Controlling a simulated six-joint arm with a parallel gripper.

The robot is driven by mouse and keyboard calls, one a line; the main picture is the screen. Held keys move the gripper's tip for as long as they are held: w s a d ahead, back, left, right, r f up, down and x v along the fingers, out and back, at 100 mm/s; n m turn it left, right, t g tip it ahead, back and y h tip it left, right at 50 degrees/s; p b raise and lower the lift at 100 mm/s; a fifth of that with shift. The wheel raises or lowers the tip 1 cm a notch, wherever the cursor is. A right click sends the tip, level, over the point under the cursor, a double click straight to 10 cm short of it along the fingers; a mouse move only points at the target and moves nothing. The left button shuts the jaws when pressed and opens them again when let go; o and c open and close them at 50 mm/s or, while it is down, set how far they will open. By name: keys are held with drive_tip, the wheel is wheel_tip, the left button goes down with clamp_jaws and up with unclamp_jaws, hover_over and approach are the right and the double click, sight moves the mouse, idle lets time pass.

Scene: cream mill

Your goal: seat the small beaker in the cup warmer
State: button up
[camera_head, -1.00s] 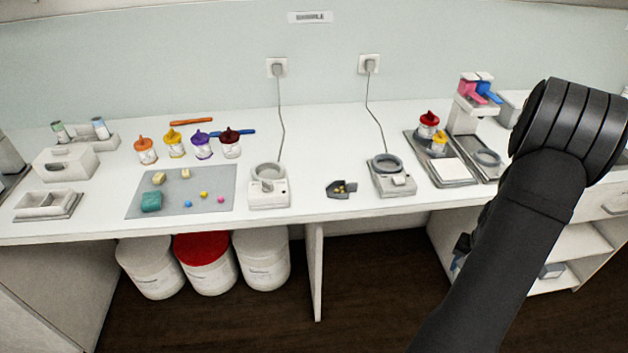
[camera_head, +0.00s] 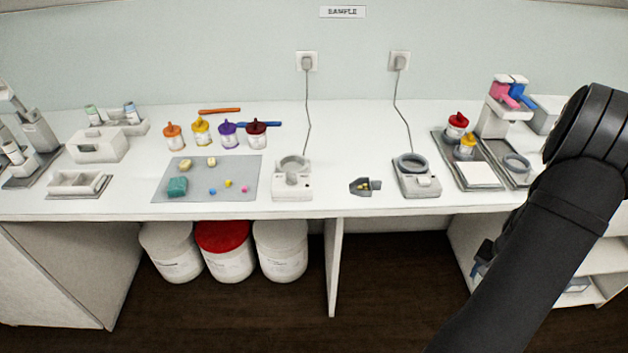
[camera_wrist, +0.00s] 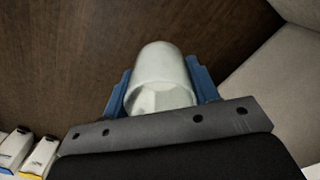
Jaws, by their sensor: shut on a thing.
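My gripper (camera_wrist: 160,90) has two blue fingers, shut on a small whitish beaker (camera_wrist: 163,75). The beaker lies between the fingers, its open rim towards the wrist camera. In the head view my gripper (camera_head: 476,265) hangs low at the right, below the counter's front edge and mostly behind my arm; the beaker cannot be made out there. Two corded units with round rings stand on the counter: a white one (camera_head: 293,184) in the middle and a grey-ringed one (camera_head: 416,181) right of it. I cannot tell for certain which is the cup warmer. Both rings look empty.
A dark scoop-like tray (camera_head: 364,187) lies between the two units. A grey mat (camera_head: 240,168) and several coloured bottles are to the left. A tray (camera_head: 452,174) with a red-lidded jar (camera_head: 456,126) and a dispenser (camera_head: 499,120) are at right. Lidded tubs stand below the counter.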

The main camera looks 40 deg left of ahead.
drive_tip(key=d, duration=0.7)
drive_tip(key=w+a+r+m, duration=0.1)
drive_tip(key=w+a+r, duration=0.6)
drive_tip(key=w+r, duration=0.35)
drive_tip(key=w+a+r, duration=0.3)
drive_tip(key=a+r, duration=0.4)
drive_tip(key=a, duration=0.3)
drive_tip(key=w+a+r, duration=0.3)
drive_tip(key=a+r, duration=0.3)
drive_tip(key=a, duration=0.4)
drive_tip(key=n, duration=1)
hover_over(293, 169)
drive_tip(key=f, duration=0.1)
drive_tip(key=shift+f, duration=2.55)
